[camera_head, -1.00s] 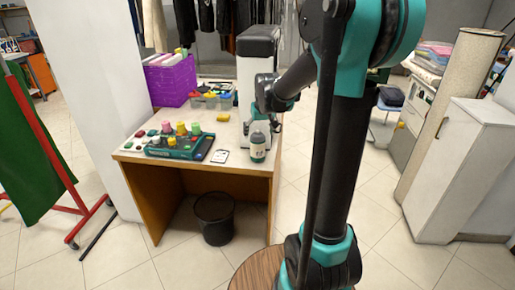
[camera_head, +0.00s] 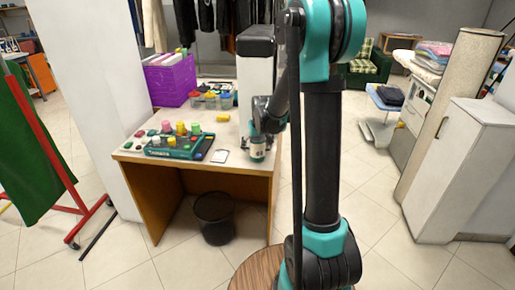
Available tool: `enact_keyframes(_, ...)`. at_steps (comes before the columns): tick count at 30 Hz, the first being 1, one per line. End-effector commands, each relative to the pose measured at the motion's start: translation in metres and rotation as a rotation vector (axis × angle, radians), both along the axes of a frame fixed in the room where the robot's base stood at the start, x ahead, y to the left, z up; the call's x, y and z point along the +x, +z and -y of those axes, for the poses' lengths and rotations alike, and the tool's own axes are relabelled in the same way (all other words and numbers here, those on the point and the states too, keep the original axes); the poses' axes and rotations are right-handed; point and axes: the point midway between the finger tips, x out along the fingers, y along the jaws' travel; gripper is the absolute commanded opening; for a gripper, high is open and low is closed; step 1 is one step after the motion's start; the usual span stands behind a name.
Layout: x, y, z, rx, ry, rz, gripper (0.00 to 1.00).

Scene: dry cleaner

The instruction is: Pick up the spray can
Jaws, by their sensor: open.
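What looks like the spray can (camera_head: 257,151), a small dark can with a pale label, stands upright near the front right edge of the wooden table (camera_head: 188,169). My gripper (camera_head: 260,135) points down right at the top of the can and covers its upper part. The gripper is open. Its fingers are small and dark here, and I cannot tell whether they touch the can or sit around it.
A tray of coloured thread spools (camera_head: 180,141) is left of the can, with a small white card (camera_head: 220,156) between. A yellow spool (camera_head: 222,118) lies behind. A purple crate (camera_head: 171,82) and small bins stand at the back. A black bin (camera_head: 215,218) is below the table.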

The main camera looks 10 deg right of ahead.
Motion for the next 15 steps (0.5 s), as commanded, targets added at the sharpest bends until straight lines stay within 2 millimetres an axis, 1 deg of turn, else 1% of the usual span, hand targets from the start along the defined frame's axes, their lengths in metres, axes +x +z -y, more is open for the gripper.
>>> enact_keyframes(5, -0.0001, 0.0000, 0.0000, 0.000, 0.000, 0.000, 0.80)
enact_keyframes(8, -0.0001, 0.0001, 0.0000, 0.000, 0.000, 0.000, 0.69)
enact_keyframes(15, -0.0001, 0.0002, 0.0000, 0.000, 0.000, 0.000, 0.39)
